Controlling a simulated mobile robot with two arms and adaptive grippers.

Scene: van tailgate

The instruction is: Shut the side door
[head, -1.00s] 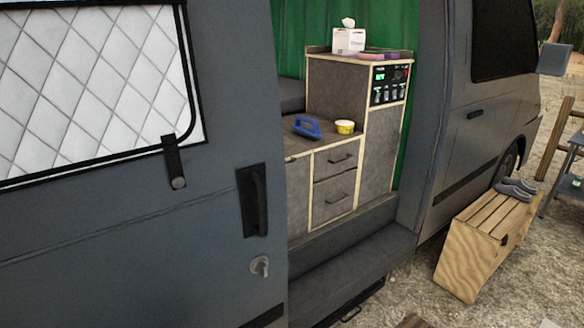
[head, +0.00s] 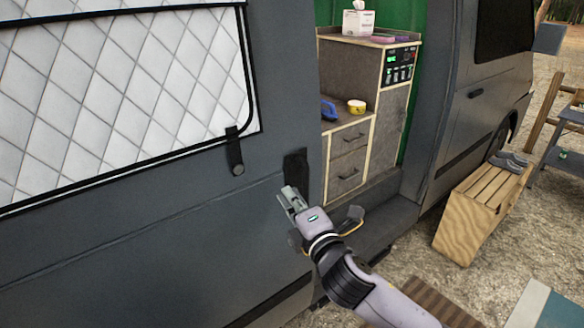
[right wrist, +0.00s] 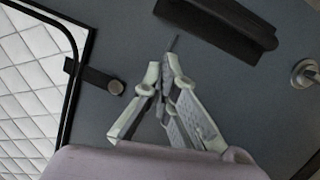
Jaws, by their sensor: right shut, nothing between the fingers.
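The grey side door (head: 150,235) stands open, with a gap between its right edge and the front part of the van. Its black handle (head: 297,165) is near that edge, partly hidden behind my right gripper (head: 284,194). The gripper is shut and empty, with its tips close to the handle. In the right wrist view, the tips (right wrist: 171,58) point up at the door panel, just below and left of the dark handle (right wrist: 225,27). I cannot tell whether they touch the door. My left gripper is out of view.
A cabinet (head: 350,155) with a blue object (head: 328,110) and a yellow tub (head: 356,106) shows inside the doorway. A step (head: 392,222) lies below it. A wooden bench (head: 458,230) with grey shoes (head: 508,160) stands on gravel at right. A round lock (right wrist: 304,73) sits beside the handle.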

